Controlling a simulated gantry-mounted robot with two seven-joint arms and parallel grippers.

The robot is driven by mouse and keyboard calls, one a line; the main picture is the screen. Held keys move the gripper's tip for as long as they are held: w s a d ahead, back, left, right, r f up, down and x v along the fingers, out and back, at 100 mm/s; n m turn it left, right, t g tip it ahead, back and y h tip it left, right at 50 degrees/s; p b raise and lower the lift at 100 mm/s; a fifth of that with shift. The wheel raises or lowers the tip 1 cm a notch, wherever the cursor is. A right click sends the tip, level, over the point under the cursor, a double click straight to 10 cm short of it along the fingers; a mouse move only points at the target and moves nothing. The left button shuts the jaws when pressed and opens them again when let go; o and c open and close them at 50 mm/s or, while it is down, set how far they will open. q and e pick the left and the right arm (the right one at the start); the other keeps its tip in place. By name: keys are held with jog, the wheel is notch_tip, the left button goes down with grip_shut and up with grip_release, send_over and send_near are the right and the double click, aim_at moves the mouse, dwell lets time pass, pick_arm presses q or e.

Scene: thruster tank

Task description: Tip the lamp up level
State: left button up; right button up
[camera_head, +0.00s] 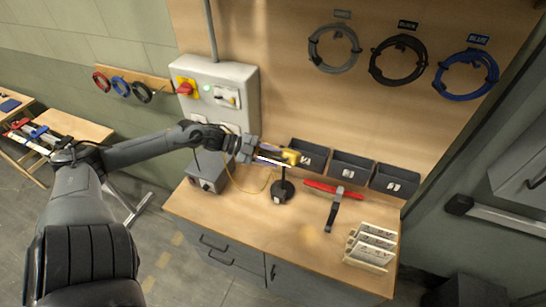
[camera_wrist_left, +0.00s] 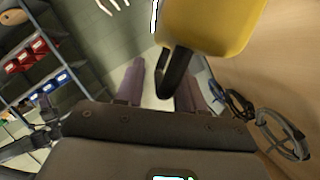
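The lamp has a yellow head (camera_head: 291,157) on a thin black stand with a round black base (camera_head: 282,192), standing on the workbench. My left gripper (camera_head: 272,155) reaches in from the left, at the height of the lamp head and right beside it. In the left wrist view the yellow head (camera_wrist_left: 210,22) fills the top right, with a black curved bracket (camera_wrist_left: 173,75) hanging below it. The fingers (camera_wrist_left: 160,90) are spread apart, with the bracket's lower part appearing between them. I cannot tell whether they touch it. My right gripper is not in view.
Dark bins (camera_head: 351,167) line the back of the workbench (camera_head: 240,221). A grey control box (camera_head: 217,92) hangs behind my left arm. A red-handled tool (camera_head: 334,190) and a white rack (camera_head: 370,247) lie to the right. The bench front is clear.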

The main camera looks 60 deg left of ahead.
pick_arm(q)
jog(key=shift+w+d+f, duration=0.1)
jog(key=shift+w+d, duration=0.15)
jog(key=shift+w, duration=0.1)
grip_shut()
